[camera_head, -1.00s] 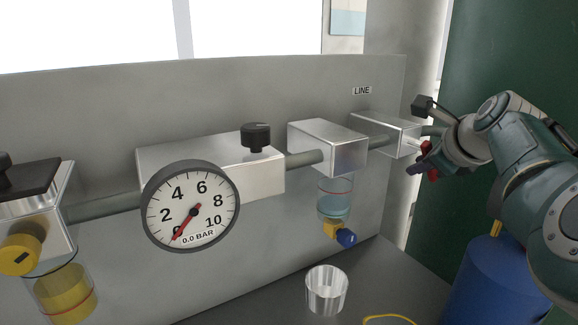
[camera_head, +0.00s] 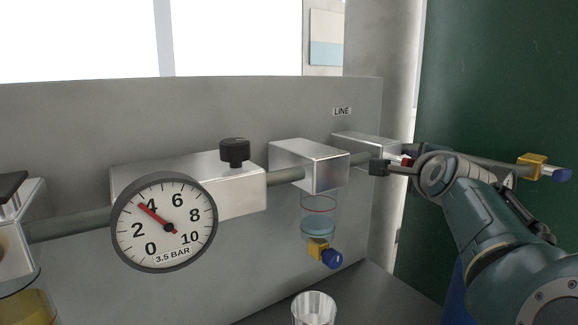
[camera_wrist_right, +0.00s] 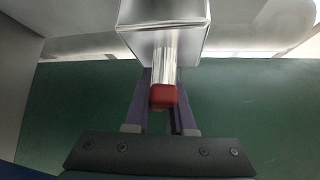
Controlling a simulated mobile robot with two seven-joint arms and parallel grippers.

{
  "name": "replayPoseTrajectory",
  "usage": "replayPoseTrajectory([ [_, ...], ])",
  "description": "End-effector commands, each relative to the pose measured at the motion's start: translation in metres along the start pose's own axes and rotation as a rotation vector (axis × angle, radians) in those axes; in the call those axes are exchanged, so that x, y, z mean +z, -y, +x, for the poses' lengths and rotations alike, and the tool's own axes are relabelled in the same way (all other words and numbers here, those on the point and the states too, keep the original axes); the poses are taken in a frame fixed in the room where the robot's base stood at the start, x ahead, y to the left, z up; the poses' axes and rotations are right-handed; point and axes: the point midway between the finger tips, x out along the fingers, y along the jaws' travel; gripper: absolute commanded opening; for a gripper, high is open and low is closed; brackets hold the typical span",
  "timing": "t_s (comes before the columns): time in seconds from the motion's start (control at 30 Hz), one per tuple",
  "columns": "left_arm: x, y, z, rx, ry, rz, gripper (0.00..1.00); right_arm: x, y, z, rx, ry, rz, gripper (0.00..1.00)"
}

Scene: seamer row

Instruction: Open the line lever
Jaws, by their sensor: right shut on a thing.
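The line valve block (camera_head: 362,144) is a silver box on the grey panel under the LINE label (camera_head: 342,112). Its lever is a silver bar with a red end (camera_wrist_right: 163,97) in the right wrist view; a bit of red also shows in the head view (camera_head: 405,161). My right gripper (camera_head: 392,166) is at the front of the block. In the right wrist view its two fingers (camera_wrist_right: 163,82) lie on either side of the lever, shut on it. The head view largely hides the lever behind the gripper. My left gripper is in neither view.
The pressure gauge (camera_head: 165,222) reads 3.5 BAR. A black knob (camera_head: 234,151) tops the regulator block. A clear bowl with a blue-ended yellow drain (camera_head: 322,252) hangs under the middle block. A clear cup (camera_head: 314,308) stands below. A yellow and blue fitting (camera_head: 540,167) is at the right.

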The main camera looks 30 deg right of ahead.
Motion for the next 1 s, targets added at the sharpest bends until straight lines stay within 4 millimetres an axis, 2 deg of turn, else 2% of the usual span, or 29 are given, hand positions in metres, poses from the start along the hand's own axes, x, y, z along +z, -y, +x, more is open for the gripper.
replayPoseTrajectory([
  [0.6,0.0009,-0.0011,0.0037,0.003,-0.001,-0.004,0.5,0.0,-0.0009,0.0001,-0.022,0.001,-0.033,0.0],
  [0.63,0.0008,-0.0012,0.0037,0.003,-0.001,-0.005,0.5,0.0,-0.0009,0.0001,-0.022,0.001,-0.033,0.24],
  [0.87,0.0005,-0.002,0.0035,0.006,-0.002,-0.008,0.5,0.0,0.0003,0.0001,-0.025,0.001,-0.031,0.5],
  [1.0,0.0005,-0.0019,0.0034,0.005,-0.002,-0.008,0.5,0.0,0.0009,0.0001,-0.026,0.001,-0.031,0.53],
])
